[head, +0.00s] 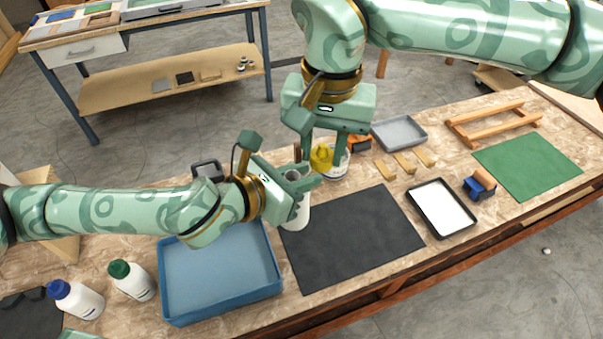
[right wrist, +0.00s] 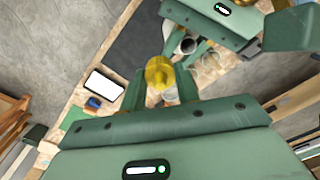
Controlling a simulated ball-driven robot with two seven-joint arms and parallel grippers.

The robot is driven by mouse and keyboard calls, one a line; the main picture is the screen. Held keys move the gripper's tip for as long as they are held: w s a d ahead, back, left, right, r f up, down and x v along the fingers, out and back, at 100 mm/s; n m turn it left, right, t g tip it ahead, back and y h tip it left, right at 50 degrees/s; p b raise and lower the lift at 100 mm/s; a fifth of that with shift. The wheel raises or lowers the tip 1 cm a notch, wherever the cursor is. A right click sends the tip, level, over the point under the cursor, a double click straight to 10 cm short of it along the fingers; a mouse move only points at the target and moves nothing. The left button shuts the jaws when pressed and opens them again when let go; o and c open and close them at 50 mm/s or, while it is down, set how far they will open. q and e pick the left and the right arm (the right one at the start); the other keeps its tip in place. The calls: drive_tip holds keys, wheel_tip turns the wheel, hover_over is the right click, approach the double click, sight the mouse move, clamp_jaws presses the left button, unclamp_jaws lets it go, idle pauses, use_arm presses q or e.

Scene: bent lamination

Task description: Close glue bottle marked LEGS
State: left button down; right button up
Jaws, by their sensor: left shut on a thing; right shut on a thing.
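A white bottle (head: 300,214) stands upright at the left edge of the black mat, between the fingers of my left gripper (head: 302,184), which is shut on it. Its uncapped dark mouth (right wrist: 187,46) shows in the right wrist view. No marking can be read on it. My right gripper (head: 321,150) is shut on a yellow cap (head: 321,157), held above the table, right of and apart from the bottle. The cap (right wrist: 159,72) also shows between the right fingertips in the right wrist view.
A white tub (head: 338,168) stands behind the cap. White bottles with a green cap (head: 119,269) and a blue cap (head: 59,289) stand left of the blue tray (head: 163,288). The black mat (head: 350,240) is bare. A black-rimmed tray (head: 442,209) lies to the right.

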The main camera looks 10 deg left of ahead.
sight(291, 176)
drive_tip(key=a+m, duration=0.1)
drive_tip(key=a, duration=0.1)
drive_tip(key=a+r+m, duration=0.1)
drive_tip(key=m, duration=0.1)
drive_tip(key=s+a+r+m, duration=0.1)
drive_tip(key=a, duration=0.1)
drive_tip(key=shift+a+r, duration=0.2)
drive_tip(key=shift+a, duration=0.1)
drive_tip(key=m, duration=0.2)
drive_tip(key=shift+w+d+r+m, duration=0.15)
drive_tip(key=shift+w+d+m, duration=0.15)
drive_tip(key=shift+d+m, duration=0.2)
drive_tip(key=shift+m, duration=0.3)
drive_tip(key=shift+s+a, duration=0.1)
drive_tip(key=shift+f, duration=2)
drive_tip(key=shift+f, duration=0.95)
